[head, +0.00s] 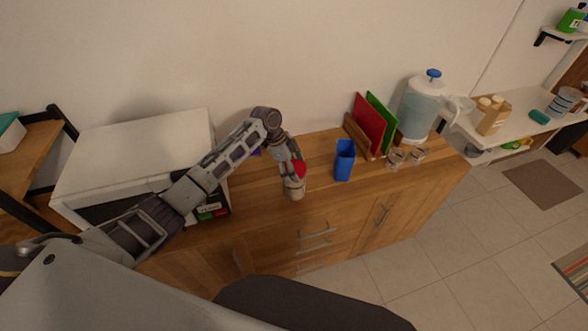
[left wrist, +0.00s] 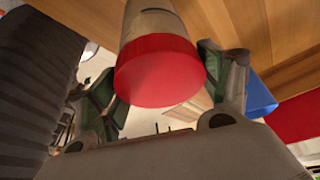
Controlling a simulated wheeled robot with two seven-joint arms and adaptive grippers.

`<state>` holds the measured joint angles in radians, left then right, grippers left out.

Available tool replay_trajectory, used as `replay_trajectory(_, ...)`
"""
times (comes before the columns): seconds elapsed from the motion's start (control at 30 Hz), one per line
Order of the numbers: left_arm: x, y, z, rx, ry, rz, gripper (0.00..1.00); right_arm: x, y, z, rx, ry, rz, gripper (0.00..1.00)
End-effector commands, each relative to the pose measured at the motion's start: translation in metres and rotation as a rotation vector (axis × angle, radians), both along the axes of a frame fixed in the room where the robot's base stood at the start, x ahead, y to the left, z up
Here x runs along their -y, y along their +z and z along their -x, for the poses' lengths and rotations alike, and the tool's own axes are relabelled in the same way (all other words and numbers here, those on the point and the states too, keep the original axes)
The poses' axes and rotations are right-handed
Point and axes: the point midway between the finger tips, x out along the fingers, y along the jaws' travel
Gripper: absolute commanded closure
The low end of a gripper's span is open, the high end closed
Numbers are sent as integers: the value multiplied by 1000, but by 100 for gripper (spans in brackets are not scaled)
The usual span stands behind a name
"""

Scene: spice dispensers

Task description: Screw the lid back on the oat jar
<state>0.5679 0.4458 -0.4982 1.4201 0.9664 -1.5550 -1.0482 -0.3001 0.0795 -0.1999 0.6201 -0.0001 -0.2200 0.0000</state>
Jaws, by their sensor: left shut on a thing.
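My left gripper (head: 293,166) reaches down over the front part of the wooden counter. It is shut on the red lid (head: 300,169). The lid also shows in the left wrist view (left wrist: 158,75), between the two fingers. The pale, cylindrical oat jar (head: 294,189) is directly under the lid, near the counter's front edge. Its body shows beyond the lid in the left wrist view (left wrist: 152,20). The lid looks lined up with the jar and against its top; I cannot tell whether the thread is engaged. My right gripper is not in view.
A blue container (head: 344,160) stands right of the jar on the wooden counter (head: 322,150). Red and green boards (head: 369,126), a water dispenser (head: 421,108) and small glasses (head: 396,158) are farther right. A white appliance (head: 135,150) stands at left, behind my arm.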

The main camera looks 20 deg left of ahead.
Motion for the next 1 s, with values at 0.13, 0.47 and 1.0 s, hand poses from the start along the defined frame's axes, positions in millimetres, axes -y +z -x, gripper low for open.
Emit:
replay_trajectory(0.13,0,-2,0,-2,-87,0,52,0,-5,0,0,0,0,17)
replay_trajectory(0.47,0,-3,0,-1,-287,-1,52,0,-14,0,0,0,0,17)
replay_trajectory(1.0,1,-3,0,-3,-545,0,52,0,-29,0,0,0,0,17)
